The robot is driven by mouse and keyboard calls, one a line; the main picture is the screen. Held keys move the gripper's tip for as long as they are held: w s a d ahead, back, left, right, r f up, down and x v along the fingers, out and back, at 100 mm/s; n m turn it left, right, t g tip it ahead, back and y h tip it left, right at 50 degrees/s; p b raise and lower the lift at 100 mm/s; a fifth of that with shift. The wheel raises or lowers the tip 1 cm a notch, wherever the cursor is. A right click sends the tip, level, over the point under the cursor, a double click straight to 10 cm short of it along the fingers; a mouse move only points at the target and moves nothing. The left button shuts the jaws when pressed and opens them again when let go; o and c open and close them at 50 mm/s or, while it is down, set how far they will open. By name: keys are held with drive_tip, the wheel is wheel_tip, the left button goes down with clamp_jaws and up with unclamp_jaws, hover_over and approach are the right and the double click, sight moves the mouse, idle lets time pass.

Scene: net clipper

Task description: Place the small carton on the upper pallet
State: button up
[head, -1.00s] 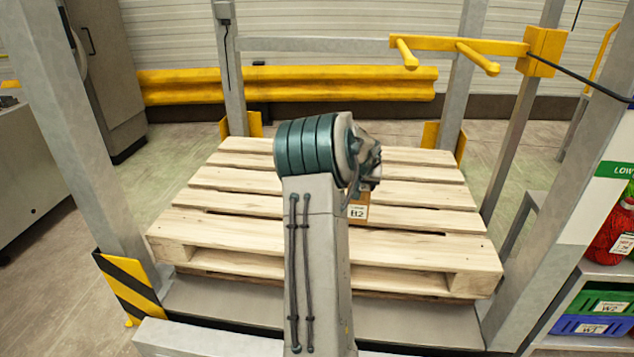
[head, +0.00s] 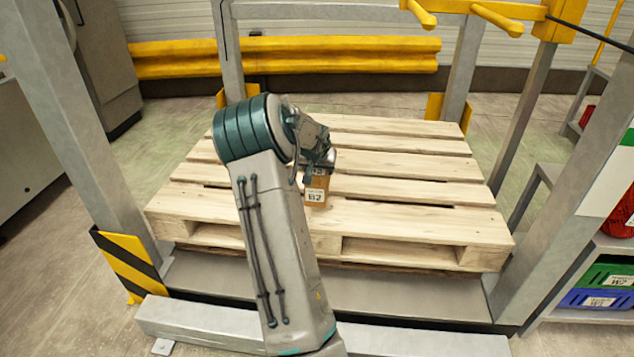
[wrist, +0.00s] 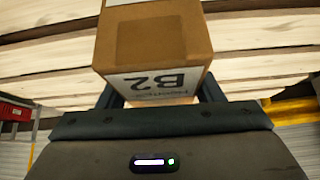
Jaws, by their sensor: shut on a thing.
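The small carton is brown with a white label reading B2 (head: 316,192). My gripper (head: 318,170) is shut on it, and in the head view the arm hides part of both. In the wrist view the carton (wrist: 153,42) sits between the two fingers, with the wooden slats behind it. The carton shows over the pallet's slats, near the middle. I cannot tell whether it touches the slats.
Grey posts stand around the pallet, the front left one with a black-and-yellow guard (head: 128,262). A yellow pronged bracket (head: 480,12) is at the back right. A shelf with green (head: 610,272) and blue bins stands at the right. The pallet's right side is clear.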

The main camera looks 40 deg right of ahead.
drive_tip(key=shift+w+f+b, duration=0.1)
drive_tip(key=shift+f+b, duration=0.95)
drive_tip(key=shift+f, duration=0.9)
drive_tip(key=shift+f, duration=0.2)
drive_tip(key=o, duration=1.7)
drive_tip(key=shift+a, duration=0.1)
drive_tip(key=shift+o, duration=0.2)
